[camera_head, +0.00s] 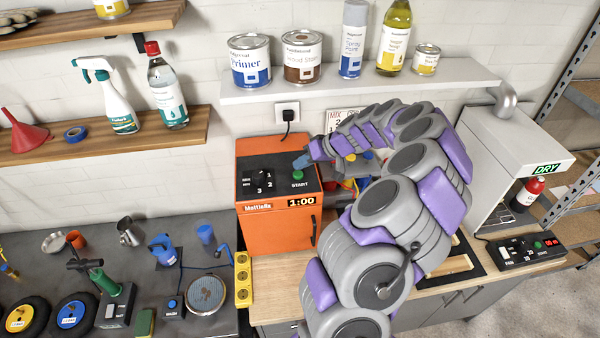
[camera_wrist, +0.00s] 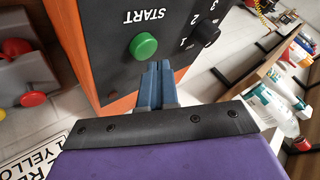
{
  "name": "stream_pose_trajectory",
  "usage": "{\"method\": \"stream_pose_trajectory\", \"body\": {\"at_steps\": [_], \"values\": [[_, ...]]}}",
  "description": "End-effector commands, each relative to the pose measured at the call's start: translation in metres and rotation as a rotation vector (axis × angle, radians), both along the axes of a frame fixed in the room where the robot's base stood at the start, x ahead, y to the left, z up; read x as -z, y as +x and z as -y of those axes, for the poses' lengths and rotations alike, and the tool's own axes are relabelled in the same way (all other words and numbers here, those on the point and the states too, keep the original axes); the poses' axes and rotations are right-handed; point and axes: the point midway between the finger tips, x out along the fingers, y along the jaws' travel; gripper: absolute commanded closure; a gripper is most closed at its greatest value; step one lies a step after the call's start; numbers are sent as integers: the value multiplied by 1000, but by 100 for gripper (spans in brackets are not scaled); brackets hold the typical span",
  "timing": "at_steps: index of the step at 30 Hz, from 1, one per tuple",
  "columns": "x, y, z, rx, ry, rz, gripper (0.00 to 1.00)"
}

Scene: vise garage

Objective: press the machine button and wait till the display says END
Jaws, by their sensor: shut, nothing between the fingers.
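The orange machine (camera_head: 277,228) stands on the wooden bench and has a black top panel. The panel has a green START button (camera_head: 298,175) and a black selector knob (camera_head: 258,173) with numbers around it. Its front display (camera_head: 301,202) reads 1:00. My gripper (camera_head: 301,162) is shut and empty, with its blue fingers just behind the button. In the wrist view the fingertips (camera_wrist: 158,66) are close to the green button (camera_wrist: 143,46), beside its lower right; I cannot tell if they touch.
A white machine with a DRY sign (camera_head: 547,169) and a control box (camera_head: 520,251) stand at the right. A shelf with cans and bottles (camera_head: 360,84) hangs above. Tools crowd the dark left bench.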

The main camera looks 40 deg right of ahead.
Motion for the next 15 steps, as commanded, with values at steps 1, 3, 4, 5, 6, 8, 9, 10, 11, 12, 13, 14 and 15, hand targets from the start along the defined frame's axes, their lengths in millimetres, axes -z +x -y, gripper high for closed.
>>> {"method": "stream_pose_trajectory", "body": {"at_steps": [1,3,4,5,6,8,9,10,11,12,13,14,15], "values": [[0,0,-1,-2,0,0,100],[0,0,-1,-1,-1,0,100],[0,0,-1,-1,0,1,100],[0,0,-1,0,0,0,100],[0,0,1,0,0,0,100],[0,0,2,1,1,1,100],[0,0,3,1,1,1,100],[0,0,4,2,2,1,100],[1,0,5,2,2,1,100],[1,0,5,1,3,2,100],[1,0,5,1,3,2,100],[1,0,5,1,3,2,100],[1,0,5,1,3,2,100]]}}
